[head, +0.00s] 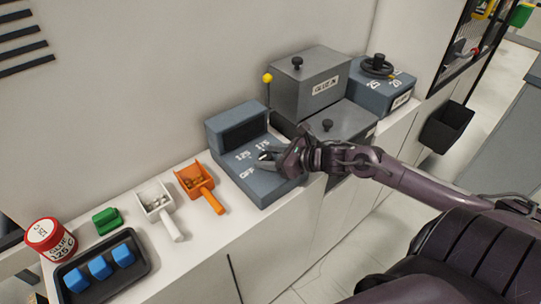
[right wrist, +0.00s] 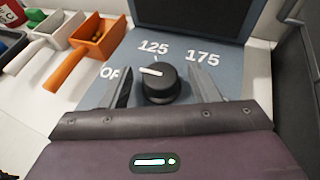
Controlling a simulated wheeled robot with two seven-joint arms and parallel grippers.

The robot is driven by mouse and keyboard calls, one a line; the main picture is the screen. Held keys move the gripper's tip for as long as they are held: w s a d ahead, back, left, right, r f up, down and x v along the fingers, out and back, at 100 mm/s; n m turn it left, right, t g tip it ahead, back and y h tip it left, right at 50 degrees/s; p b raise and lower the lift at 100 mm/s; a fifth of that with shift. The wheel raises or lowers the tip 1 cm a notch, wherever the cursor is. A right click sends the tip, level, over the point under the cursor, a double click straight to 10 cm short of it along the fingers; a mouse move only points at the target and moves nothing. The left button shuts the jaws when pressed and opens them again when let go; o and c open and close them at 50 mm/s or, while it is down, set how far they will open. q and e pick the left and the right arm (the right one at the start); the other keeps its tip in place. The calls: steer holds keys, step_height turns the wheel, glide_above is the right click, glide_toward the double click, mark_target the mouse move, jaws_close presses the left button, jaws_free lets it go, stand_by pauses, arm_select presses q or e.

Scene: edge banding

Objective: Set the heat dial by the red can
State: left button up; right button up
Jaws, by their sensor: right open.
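The red can (head: 50,240) stands at the left end of the counter in the head view, its label reading glue and 125. The heat dial (right wrist: 158,84) is a black knob on a blue-grey panel marked OFF, 125 and 175. Its white pointer points left, between OFF and 125. My right gripper (right wrist: 160,70) is open, with one finger on each side of the dial; gaps seem to show between fingers and knob. In the head view my right gripper (head: 265,156) largely hides the dial. My left gripper is not in view.
A black tray of blue blocks (head: 98,268), a green block (head: 106,220), a white scoop (head: 158,208) and an orange scoop (head: 200,186) lie left of the dial unit (head: 238,138). Grey machines (head: 310,82) and a unit with a handwheel (head: 380,82) stand to the right.

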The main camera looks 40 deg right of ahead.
steer(key=c, duration=1)
steer(key=shift+s, duration=0.1)
steer(key=shift+a+m+t+h, duration=0.1)
steer(key=shift+m+t+h, duration=0.2)
steer(key=shift+m+h, duration=0.3)
steer(key=shift+a+f+m+h+b, duration=0.1)
steer(key=shift+f+m+h+b, duration=0.05)
steer(key=shift+m+h+b, duration=0.6)
steer(key=m+h+b, duration=0.2)
steer(key=h+b, duration=0.1)
steer(key=b, duration=0.2)
steer(key=m+h+b, duration=0.3)
steer(key=b, duration=0.2)
steer(key=a+m+h+b, duration=0.1)
steer(key=m+h+b, duration=0.2)
steer(key=b, duration=0.2)
steer(key=shift+m+g+h+b, duration=0.65)
steer(key=shift+h+b, duration=0.2)
steer(key=shift+b, duration=0.3)
steer(key=shift+r, duration=0.2)
